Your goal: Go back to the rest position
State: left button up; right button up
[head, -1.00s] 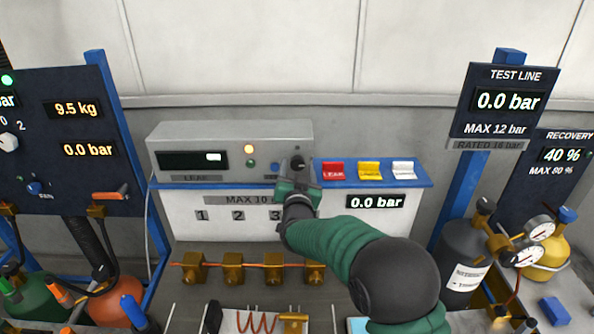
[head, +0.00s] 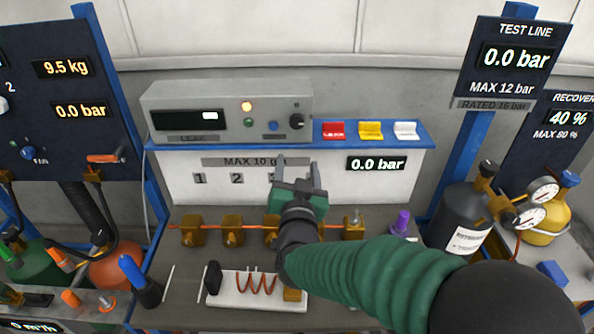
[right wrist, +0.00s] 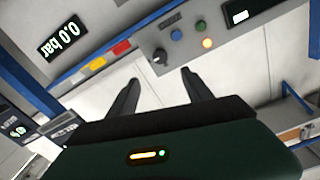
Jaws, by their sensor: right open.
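My right gripper (head: 296,172) is in front of the white panel below the grey instrument box (head: 232,110). Its two fingers are apart with nothing between them. In the right wrist view the open fingers (right wrist: 158,88) point toward the panel and the box's black knob (right wrist: 160,56), with a gap between them and the knob. The knob also shows in the head view (head: 297,121), clear of the fingers. My right arm comes in from the lower right over the bench. My left gripper is not in view.
Red (head: 333,130), yellow (head: 370,130) and white (head: 405,130) switches sit on the blue shelf. Brass valves (head: 232,230) line a copper pipe under my right arm. A white tray with a copper coil (head: 222,298), a dark gas cylinder (head: 462,228) and a purple-topped item (head: 402,222) stand nearby.

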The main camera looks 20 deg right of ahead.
dwell(0.4)
notch_tip(320, 180, down, 10)
jog(key=s+a+n+g+y, duration=0.2)
jog(key=s+n+g+y, duration=0.1)
jog(key=n+g+y, duration=0.1)
jog(key=s+d+f+n+g, duration=0.1)
jog(key=s+f+g, duration=0.4)
jog(key=s, duration=0.5)
jog(key=s+d+f+n+g+y, duration=0.1)
jog(key=s+d+f+g, duration=0.3)
jog(key=s+f, duration=0.6)
jog(key=shift+s+f+g, duration=0.3)
jog(key=shift+s+g, duration=0.05)
jog(key=shift+g, duration=0.55)
